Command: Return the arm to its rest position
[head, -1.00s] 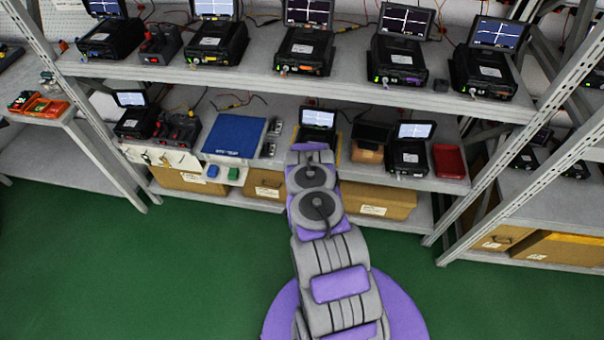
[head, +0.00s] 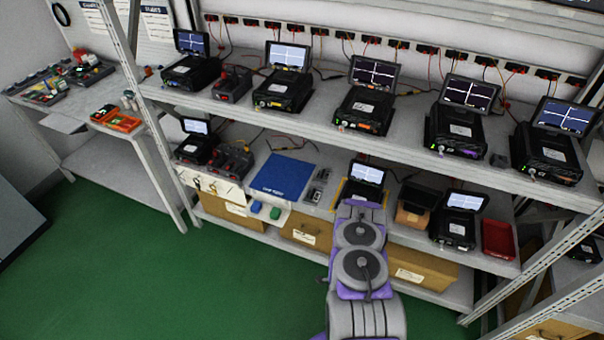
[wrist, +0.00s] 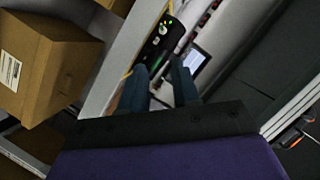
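My arm (head: 360,265) reaches forward to the lower shelf of the rack in the head view, in front of a small device with a lit screen (head: 367,174). Its links hide the gripper there. In the wrist view my gripper (wrist: 159,68) shows two dark blue fingers set apart, with nothing seen held between them. A black device with green lights (wrist: 163,40) lies just beyond the fingertips, and a lit screen (wrist: 195,58) is beside the right finger. I cannot tell whether the fingers touch the device.
The upper shelf (head: 400,137) holds several instruments. The lower shelf has a blue mat (head: 283,176), a black device (head: 455,230) and a red tray (head: 498,240). Cardboard boxes (head: 420,268) sit below. A rack post (head: 150,115) stands left. The green floor (head: 200,290) is clear.

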